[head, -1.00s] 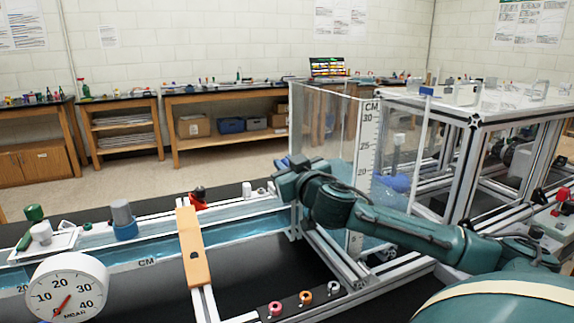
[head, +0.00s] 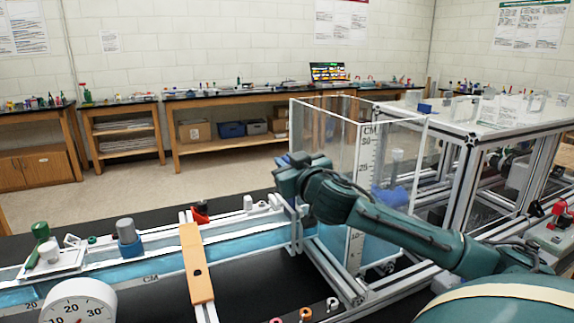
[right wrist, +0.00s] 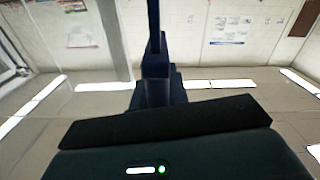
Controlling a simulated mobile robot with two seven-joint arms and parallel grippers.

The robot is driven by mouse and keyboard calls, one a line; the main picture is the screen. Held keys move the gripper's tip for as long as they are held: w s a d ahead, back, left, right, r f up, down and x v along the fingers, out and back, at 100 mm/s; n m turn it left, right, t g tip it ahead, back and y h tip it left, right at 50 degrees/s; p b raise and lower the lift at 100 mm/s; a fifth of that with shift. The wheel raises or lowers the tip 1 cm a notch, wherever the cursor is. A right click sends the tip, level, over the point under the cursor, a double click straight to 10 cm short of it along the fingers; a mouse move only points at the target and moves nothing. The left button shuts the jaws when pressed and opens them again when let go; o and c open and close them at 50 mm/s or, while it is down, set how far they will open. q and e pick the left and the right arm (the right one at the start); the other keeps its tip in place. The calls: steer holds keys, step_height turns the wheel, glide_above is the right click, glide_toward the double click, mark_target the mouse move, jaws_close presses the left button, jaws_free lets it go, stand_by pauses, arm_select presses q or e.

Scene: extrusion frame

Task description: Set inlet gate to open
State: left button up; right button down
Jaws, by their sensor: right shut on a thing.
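The inlet gate is at the right end of the water channel (head: 240,229), beside the clear tank (head: 330,120). A pale upright piece (head: 297,228) there may be part of the gate; my gripper and arm hide much of it. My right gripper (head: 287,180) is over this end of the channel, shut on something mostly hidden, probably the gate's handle. A bit of blue shows at its fingers. In the right wrist view, a dark blue upright bar (right wrist: 154,60) rises in front of the gripper body. My left gripper is not in view.
An orange bar (head: 196,262) crosses the channel. A dial gauge (head: 75,303) stands at lower left. A white-topped frame (head: 500,115) is at right, behind my arm. Several small coloured fittings (head: 305,313) lie along the front. The floor behind is clear.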

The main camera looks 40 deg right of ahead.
steer(key=c, duration=1.6)
jaws_free()
steer(key=shift+d+r, duration=0.1)
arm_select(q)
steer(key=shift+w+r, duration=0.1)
arm_select(e)
steer(key=shift+o, duration=1)
steer(key=shift+s, duration=0.15)
steer(key=shift+s+a+f+b, duration=0.3)
steer(key=shift+s+b, duration=0.1)
steer(key=shift+s, duration=0.15)
arm_select(q)
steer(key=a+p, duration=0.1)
steer(key=p, duration=0.3)
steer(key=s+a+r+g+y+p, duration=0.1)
steer(key=p, duration=0.2)
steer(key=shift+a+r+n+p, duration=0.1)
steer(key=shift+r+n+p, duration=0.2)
steer(key=shift+p, duration=0.1)
arm_select(e)
steer(key=v, duration=1.1)
steer(key=shift+s+r, duration=0.3)
steer(key=shift+r, duration=0.05)
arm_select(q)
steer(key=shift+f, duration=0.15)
arm_select(e)
steer(key=shift+f, duration=0.1)
